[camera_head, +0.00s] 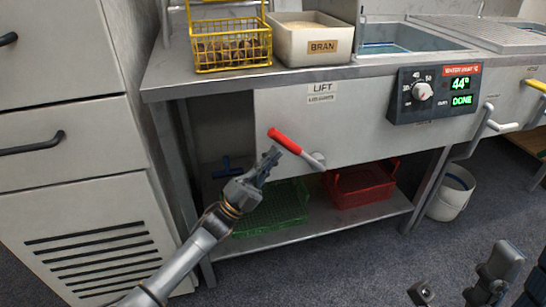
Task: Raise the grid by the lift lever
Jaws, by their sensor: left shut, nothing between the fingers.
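The lift lever (284,141) has a red handle that slants up and left from a pale pivot on the front panel, under a LIFT label (322,88). My left gripper (270,158) is shut and empty. Its fingertips appear just below the red handle; whether they touch it I cannot tell. The grid itself cannot be made out; the water basin (395,47) at the back right shows only partly. Dark parts at the lower right edge look like my right arm or gripper (500,268), and their finger state is unclear.
A yellow wire basket (232,68) of chestnuts and a BRAN box (292,45) stand on the counter. A dial panel (433,94) shows 44° and DONE. Green (280,222) and red (345,197) crates sit on the shelf below. A white bucket (448,203) stands right.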

